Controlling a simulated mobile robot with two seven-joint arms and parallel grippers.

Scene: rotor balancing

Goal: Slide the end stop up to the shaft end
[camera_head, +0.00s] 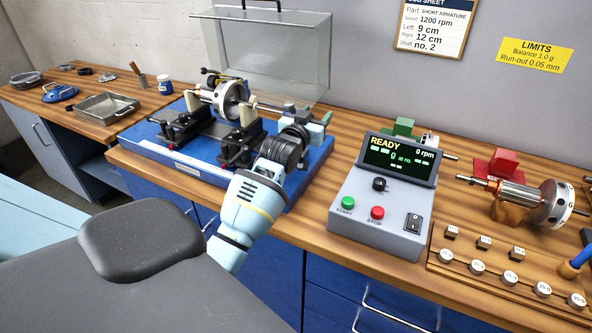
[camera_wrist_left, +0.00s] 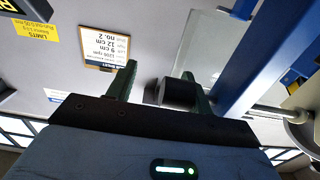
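The rotor (camera_head: 231,98) sits on the blue balancing machine (camera_head: 318,160), and its steel shaft (camera_head: 272,107) points right. What looks like the end stop, a pale grey-green bracket (camera_head: 318,126), stands at the machine's right end, partly hidden by my left gripper (camera_head: 298,132). In the left wrist view my left gripper (camera_wrist_left: 158,70) is open, with a black cylindrical knob (camera_wrist_left: 178,93) at its fingers, nearer the right finger; I cannot tell whether it touches. A steel rod (camera_wrist_left: 265,110) shows at right. The gap between shaft end and stop is hard to judge. My right gripper is out of view.
A clear guard (camera_head: 275,55) stands raised behind the machine. The control box (camera_head: 385,195), reading READY and 0 rpm, is to the right. Another rotor (camera_head: 520,197) and a weight tray (camera_head: 500,275) lie farther right. A metal tray (camera_head: 103,107) is at left.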

